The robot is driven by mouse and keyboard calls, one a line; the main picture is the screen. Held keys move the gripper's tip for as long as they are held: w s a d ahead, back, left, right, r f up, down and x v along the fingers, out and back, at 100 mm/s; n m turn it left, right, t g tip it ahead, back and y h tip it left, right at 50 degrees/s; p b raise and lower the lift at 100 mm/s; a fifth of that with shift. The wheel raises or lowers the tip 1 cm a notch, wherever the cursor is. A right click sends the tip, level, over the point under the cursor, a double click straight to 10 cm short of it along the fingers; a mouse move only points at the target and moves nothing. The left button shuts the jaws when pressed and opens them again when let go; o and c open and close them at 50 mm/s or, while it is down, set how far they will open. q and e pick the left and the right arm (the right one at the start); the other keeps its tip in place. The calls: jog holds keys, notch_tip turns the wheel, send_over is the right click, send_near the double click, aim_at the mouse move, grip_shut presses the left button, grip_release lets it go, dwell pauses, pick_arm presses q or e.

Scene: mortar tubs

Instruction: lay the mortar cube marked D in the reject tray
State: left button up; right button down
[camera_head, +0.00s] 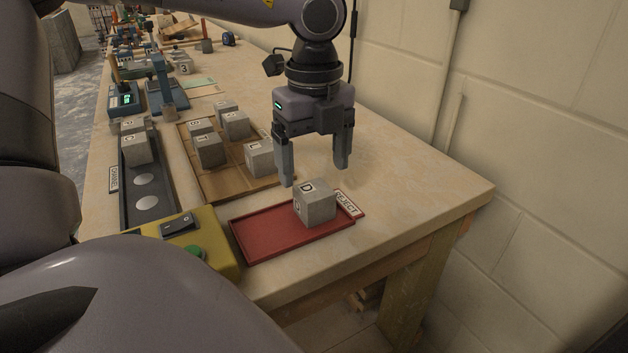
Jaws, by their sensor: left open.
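The grey mortar cube marked D (315,205) sits in the red reject tray (262,236), toward its right end. The letter D shows on its top face. The tray lies near the front right of the table, with a white REJECT label (347,203) at its right edge. My left gripper (315,175) hangs over the table above and just behind the cube. Its two fingers are spread apart with nothing between them, and they appear clear of the cube. My right gripper is not in view.
A brown tray (228,181) with several lettered cubes stands left of the gripper. A dark rack (150,205) holds more cubes at the left. A yellow switch box (215,236) stands beside the red tray. Bare table lies to the right, by the block wall.

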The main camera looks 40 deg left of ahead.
aim_at(314, 190)
pick_arm(q)
notch_tip(314, 190, up, 6)
jog(key=shift+r+p, duration=0.15)
jog(key=shift+p, duration=0.15)
dwell(0.4)
